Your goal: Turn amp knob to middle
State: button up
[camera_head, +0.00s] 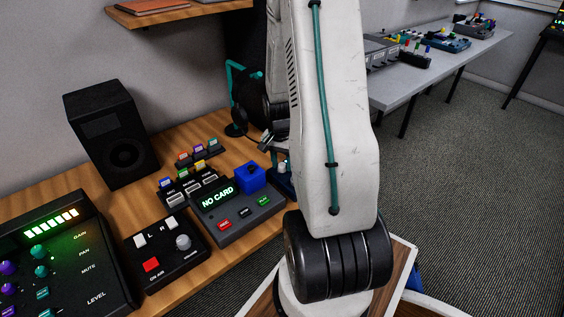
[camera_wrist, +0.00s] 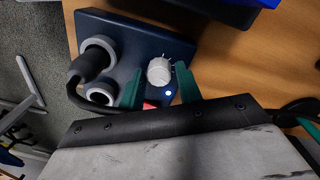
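The amp is a dark blue box (camera_wrist: 125,40) in the wrist view, with a white round knob (camera_wrist: 159,72) on its face. Small tick marks show around the knob, and a lit bluish-white light sits just below it. My gripper (camera_wrist: 159,68) has two teal fingers, one on each side of the knob. They are apart, with narrow gaps to the knob, and I cannot see firm contact. A red part shows partly behind the gripper.
The amp has two grey-ringed sockets, one holding a black plug (camera_wrist: 90,64) with a cable. A card reader (camera_head: 235,215) reading "NO CARD", a switch box (camera_head: 165,255), a mixer (camera_head: 65,260) and a speaker (camera_head: 112,135) stand on the wooden desk, left of my arm.

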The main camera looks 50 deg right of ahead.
aim_at(281, 165)
jog(key=c, duration=0.6)
jog(key=shift+n, duration=2.2)
jog(key=o, duration=1)
jog(key=shift+r, duration=0.1)
jog(key=r, duration=0.7)
jog(key=shift+w+a+r, duration=0.15)
jog(key=shift+a+r, duration=0.05)
jog(key=shift+r, duration=0.1)
